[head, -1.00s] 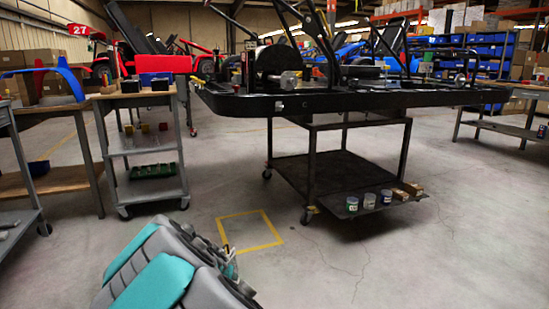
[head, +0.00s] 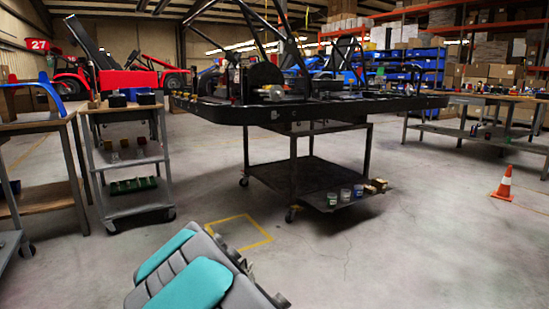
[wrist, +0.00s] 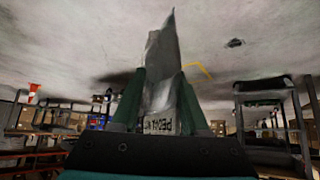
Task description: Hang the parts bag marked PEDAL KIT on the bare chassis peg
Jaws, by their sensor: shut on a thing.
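A silver-grey parts bag (wrist: 163,50) shows in the wrist view between the dark green fingers of my gripper (wrist: 160,82), which is shut on it. Its white label shows upside-down lettering, partly hidden, that reads like PEDAL K. In the head view my arm covers the lower middle; my gripper and the bag cannot be made out there. The black kart chassis (head: 345,107) rests on a dark wheeled stand (head: 310,176), well beyond my arm. A short silver cylinder sticks out at its left part. I cannot tell which part is the bare peg.
A grey cart (head: 138,209) with small bins stands left of the chassis, beside a wooden bench (head: 40,122). Jars and small boxes line the stand's lower shelf. An orange cone (head: 504,186) stands at right. A yellow floor square (head: 238,235) lies on clear floor before the stand.

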